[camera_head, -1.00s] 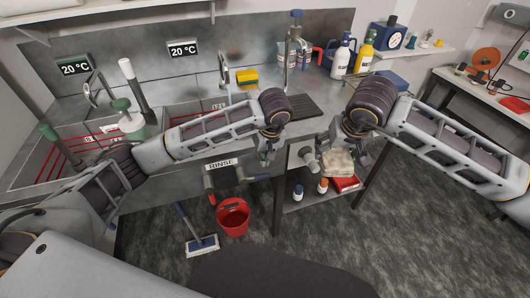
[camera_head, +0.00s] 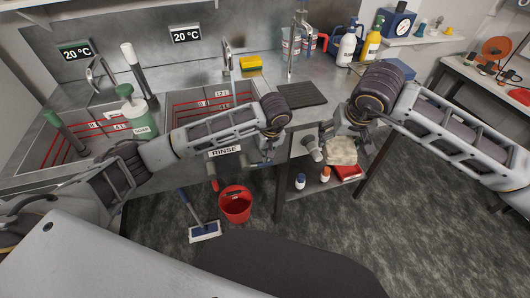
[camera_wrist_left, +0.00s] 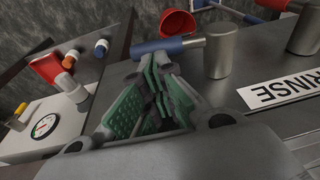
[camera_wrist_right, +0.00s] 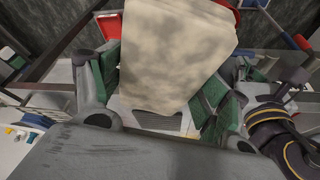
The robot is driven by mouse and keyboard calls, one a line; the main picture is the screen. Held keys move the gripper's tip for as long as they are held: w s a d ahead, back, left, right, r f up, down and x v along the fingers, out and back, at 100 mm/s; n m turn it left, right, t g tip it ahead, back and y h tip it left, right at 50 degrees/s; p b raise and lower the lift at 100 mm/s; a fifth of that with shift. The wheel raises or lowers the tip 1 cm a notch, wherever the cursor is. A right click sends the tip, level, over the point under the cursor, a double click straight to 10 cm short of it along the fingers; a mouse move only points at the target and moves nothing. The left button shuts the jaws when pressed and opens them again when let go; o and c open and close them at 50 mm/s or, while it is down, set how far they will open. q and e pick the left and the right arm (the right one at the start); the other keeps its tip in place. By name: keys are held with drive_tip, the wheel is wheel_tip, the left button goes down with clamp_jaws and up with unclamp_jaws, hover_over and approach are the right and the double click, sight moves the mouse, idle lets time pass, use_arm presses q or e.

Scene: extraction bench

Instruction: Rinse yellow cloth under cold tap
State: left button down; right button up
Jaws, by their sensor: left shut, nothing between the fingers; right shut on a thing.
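A pale cream-yellow cloth (camera_head: 342,151) with grey smudges is held in my right gripper (camera_head: 333,136), in front of the bench's right part. In the right wrist view the cloth (camera_wrist_right: 178,50) fills the space between the fingers. My left gripper (camera_head: 266,150) is shut and empty at the bench front. In the left wrist view its closed fingers (camera_wrist_left: 158,75) are close to a blue-handled lever (camera_wrist_left: 157,47); I cannot tell whether they touch. The RINSE label (camera_head: 225,151) is beside it.
A yellow block (camera_head: 250,63) lies behind the right basin. A dark mat (camera_head: 302,93) lies right of the basin. A red bucket (camera_head: 235,205) and a mop (camera_head: 203,230) are on the floor. Bottles stand on the lower shelf.

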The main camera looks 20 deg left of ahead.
use_arm(q)
drive_tip(key=shift+f, duration=0.1)
use_arm(e)
drive_tip(key=shift+f, duration=0.15)
use_arm(q)
drive_tip(key=shift+w+d+f+b, duration=0.1)
drive_tip(key=shift+d+f+b, duration=0.05)
drive_tip(key=shift+f+b, duration=0.45)
drive_tip(key=shift+w+d+f+b, duration=0.1)
drive_tip(key=shift+f+b, duration=0.25)
drive_tip(key=shift+b, duration=0.45)
use_arm(e)
drive_tip(key=shift+f, duration=1.25)
use_arm(q)
drive_tip(key=shift+r, duration=0.1)
use_arm(e)
drive_tip(key=shift+r, duration=0.1)
